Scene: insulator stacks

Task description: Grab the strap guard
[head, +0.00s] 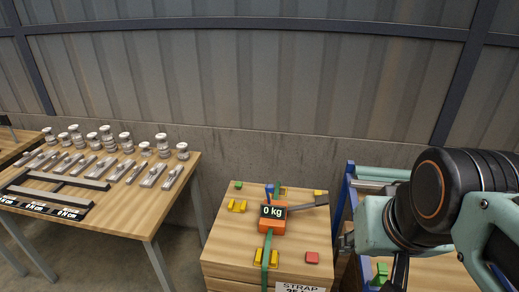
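A wooden crate (222,246) stands in the middle of the head view with a green strap (266,251) running over its top. An orange gauge (272,226) reading "0 kg" sits on the strap, with a grey handle (308,205) to its right. Yellow angled pieces, which look like strap guards, lie on the crate: one at the left (237,206) apart from the strap, and one at the front (274,258) by the strap. Another yellow bit (284,190) shows behind the gauge. My arm is at the right; its gripper fingers cannot be made out clearly.
A red block (312,258) and a small green block (238,185) lie on the crate. A blue-framed rack (347,190) stands right of it, partly behind my arm. A left table (150,207) holds metal parts and insulators (106,139). A wall closes the back.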

